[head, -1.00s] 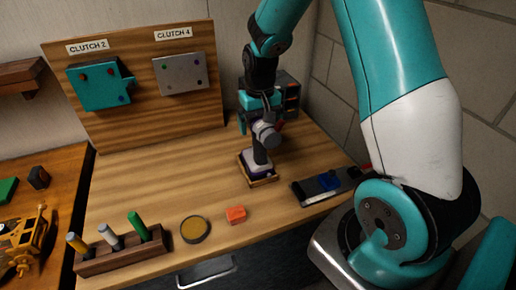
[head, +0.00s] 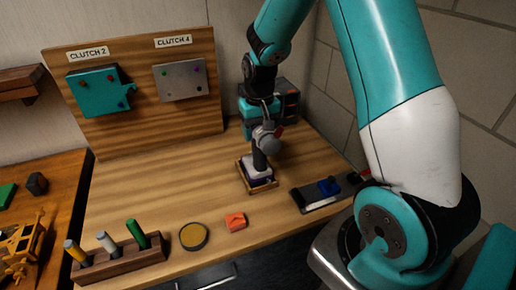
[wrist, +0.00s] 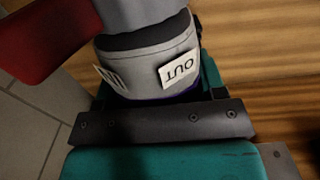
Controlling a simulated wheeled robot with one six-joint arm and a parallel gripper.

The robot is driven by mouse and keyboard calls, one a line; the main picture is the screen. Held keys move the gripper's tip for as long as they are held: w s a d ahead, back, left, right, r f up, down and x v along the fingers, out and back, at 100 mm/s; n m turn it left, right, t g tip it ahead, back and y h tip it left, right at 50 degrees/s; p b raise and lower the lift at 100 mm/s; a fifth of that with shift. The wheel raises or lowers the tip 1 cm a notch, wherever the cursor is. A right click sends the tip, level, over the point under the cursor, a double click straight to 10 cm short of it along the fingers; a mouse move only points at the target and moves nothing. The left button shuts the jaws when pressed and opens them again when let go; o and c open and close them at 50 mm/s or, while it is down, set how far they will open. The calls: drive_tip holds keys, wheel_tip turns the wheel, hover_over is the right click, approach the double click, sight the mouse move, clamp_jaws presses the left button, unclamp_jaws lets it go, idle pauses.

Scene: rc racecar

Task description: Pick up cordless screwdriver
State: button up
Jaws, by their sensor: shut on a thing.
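The cordless screwdriver (head: 260,156) has a dark grip, a grey upper part, a red part and a pale, purplish foot. It stands upright at a wooden-rimmed holder (head: 274,184) on the bench; whether its foot is clear of the holder is unclear. My teal and black gripper (head: 264,112) is shut on the screwdriver's upper part from above. In the wrist view the screwdriver's grey body (wrist: 140,72) with an "OUT" label sits against my dark gripper bar, with its red part at upper left. The finger contact is partly hidden.
A panel (head: 140,125) with clutch boxes stands at the back. A dark tray with a blue piece (head: 328,186) lies right of the holder. An orange block (head: 235,221), a round tin (head: 193,236) and a rack of handled tools (head: 125,262) line the front. The bench's middle left is clear.

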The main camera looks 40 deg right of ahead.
drive_tip(key=shift+r, duration=0.1)
wheel_tip(320, 180, up, 25)
drive_tip(key=p, duration=0.1)
idle(1.0)
idle(0.3)
